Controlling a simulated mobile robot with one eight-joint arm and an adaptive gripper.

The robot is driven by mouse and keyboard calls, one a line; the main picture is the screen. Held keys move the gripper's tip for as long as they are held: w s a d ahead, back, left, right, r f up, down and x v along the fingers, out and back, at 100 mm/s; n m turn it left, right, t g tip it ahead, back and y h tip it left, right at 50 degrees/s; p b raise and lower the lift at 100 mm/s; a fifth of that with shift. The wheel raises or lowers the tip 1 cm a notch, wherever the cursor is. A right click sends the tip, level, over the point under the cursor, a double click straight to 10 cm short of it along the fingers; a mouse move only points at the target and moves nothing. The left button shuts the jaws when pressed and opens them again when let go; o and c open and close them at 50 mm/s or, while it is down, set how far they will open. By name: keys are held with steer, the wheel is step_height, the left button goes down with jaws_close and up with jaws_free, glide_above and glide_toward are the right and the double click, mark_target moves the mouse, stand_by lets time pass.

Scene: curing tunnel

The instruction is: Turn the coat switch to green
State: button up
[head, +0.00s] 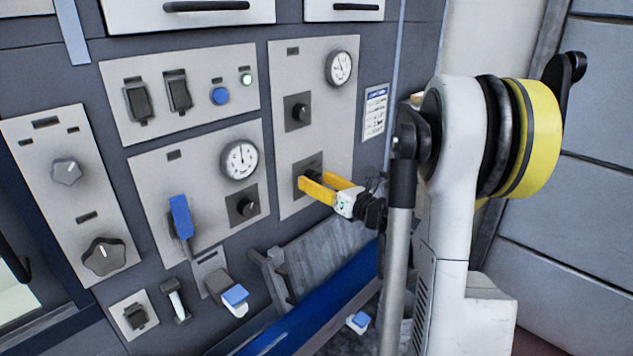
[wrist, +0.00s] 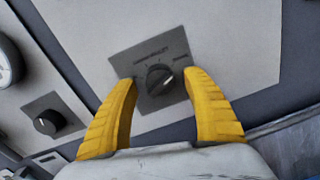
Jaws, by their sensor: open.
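My gripper (head: 316,182) reaches the lower switch plate (head: 312,161) on the right-hand grey panel. In the wrist view its two yellow fingers (wrist: 159,84) are open, one on each side of a dark round knob (wrist: 158,78). The knob sits on a dark square plate (wrist: 126,66) and has a pale pointer mark aimed to the lower right. Small lettering on the plate is too blurred to read, so I cannot confirm that this is the coat switch. I see no green mark on it. Contact between fingers and knob cannot be told. In the head view the fingers hide most of this knob.
Another knob (head: 299,112) and a gauge (head: 339,68) sit above on the same panel. To the left are a further knob (head: 246,207), a blue lever (head: 181,217) and a blue button (head: 220,96). A blue-edged conveyor (head: 318,310) runs below my gripper.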

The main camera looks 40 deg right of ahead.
steer(key=c, duration=1.2)
steer(key=n+b, duration=0.1)
steer(key=n, duration=0.3)
steer(key=shift+f+n+b, duration=0.1)
steer(key=shift+n+b, duration=0.3)
steer(key=n+b, duration=0.1)
steer(key=n, duration=0.3)
steer(key=shift+n+t, duration=0.3)
steer(key=shift+n, duration=0.1)
steer(key=n+y+b, duration=0.1)
steer(key=n, duration=0.3)
steer(key=shift+n, duration=2.4)
